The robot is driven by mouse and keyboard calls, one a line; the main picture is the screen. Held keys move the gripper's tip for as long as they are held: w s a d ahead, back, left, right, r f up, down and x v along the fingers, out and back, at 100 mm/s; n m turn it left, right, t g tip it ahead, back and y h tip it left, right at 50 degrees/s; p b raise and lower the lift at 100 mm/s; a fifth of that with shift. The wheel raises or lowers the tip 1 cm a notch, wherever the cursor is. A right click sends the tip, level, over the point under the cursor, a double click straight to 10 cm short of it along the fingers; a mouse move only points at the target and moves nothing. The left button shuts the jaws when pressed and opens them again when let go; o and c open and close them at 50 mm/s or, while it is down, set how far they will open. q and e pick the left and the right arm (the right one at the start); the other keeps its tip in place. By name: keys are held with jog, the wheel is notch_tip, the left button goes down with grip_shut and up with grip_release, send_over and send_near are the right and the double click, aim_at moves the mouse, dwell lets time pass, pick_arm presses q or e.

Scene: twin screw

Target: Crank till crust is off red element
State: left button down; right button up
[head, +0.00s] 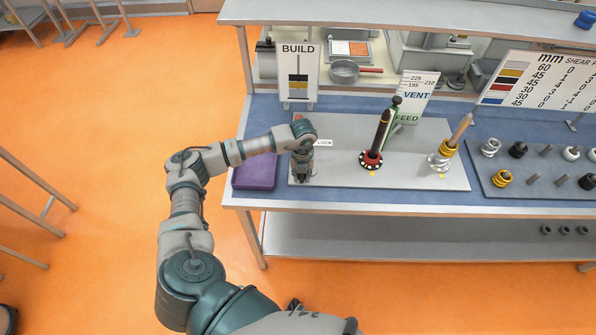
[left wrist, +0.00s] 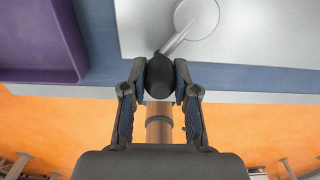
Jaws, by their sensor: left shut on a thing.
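My left gripper (head: 303,174) is over the left end of the grey plate (head: 335,172). In the left wrist view its fingers (left wrist: 160,92) are shut on a dark knob (left wrist: 161,70). A thin grey arm (left wrist: 180,33) runs from the knob to a pale disc (left wrist: 197,16) on the plate. A brown cylinder with a dark band (left wrist: 159,128) shows between the fingers. Mid-plate, a dark, slightly tilted rod (head: 381,131) stands on a red base (head: 371,160) with a black-and-white ring. Any crust cannot be told from the red part. My right gripper is out of view.
A purple tray (head: 255,174) lies left of the plate. A yellow-collared post (head: 445,151) stands at the plate's right. BUILD (head: 299,72) and VENT (head: 418,92) signs stand behind. A parts board (head: 527,192) lies at right.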

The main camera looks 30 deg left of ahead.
pick_arm(q)
jog(key=n, duration=0.1)
jog(key=d+n, duration=0.1)
jog(key=shift+w+d+n, duration=0.1)
jog(key=shift+d+n, duration=0.2)
jog(key=shift+n, duration=0.1)
jog(key=n, duration=0.1)
jog(key=d+n+p, duration=0.1)
jog(key=shift+w+d+n, duration=0.15)
jog(key=shift+w+n, duration=0.1)
jog(key=shift+n, duration=0.15)
jog(key=shift+w+d+n, duration=0.35)
jog(key=shift+d+n, duration=0.15)
jog(key=shift+n, duration=0.7)
jog(key=shift+w+d+n+p, duration=0.35)
jog(key=shift+w+n+p, duration=0.15)
jog(key=shift+n, duration=0.7)
